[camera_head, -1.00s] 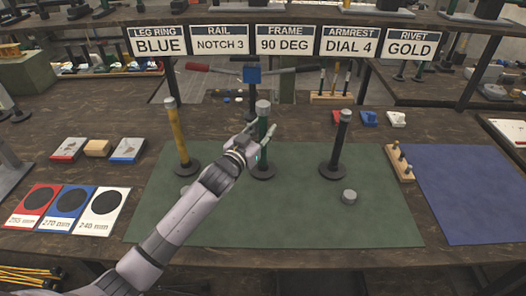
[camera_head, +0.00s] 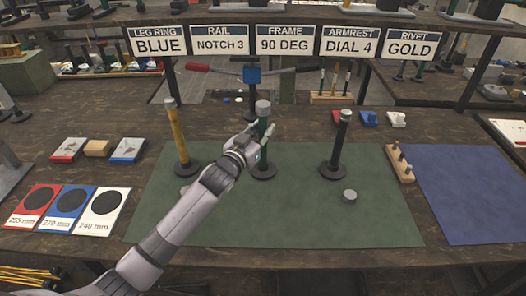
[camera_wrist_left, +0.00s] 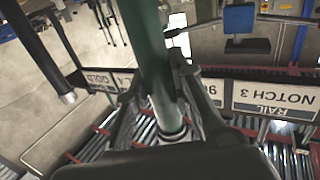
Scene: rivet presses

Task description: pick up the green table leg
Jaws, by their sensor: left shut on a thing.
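The green table leg (camera_head: 263,126) stands upright on its dark round base on the green mat (camera_head: 290,218), between a yellow leg (camera_head: 179,136) and a black leg (camera_head: 338,144). My left gripper (camera_head: 257,149) is at the green leg, about mid-height. In the left wrist view the green leg (camera_wrist_left: 146,45) runs between the two fingers of the gripper (camera_wrist_left: 155,105), which is shut on it. The lower part of the leg is partly hidden by the hand in the head view. My right gripper is not in view.
The yellow and black legs stand close on either side. A grey cylinder (camera_head: 349,196) lies on the mat. A wooden block with pegs (camera_head: 400,164) is at the mat's right edge, beside an empty blue mat (camera_head: 470,195). Signs (camera_head: 284,41) hang behind.

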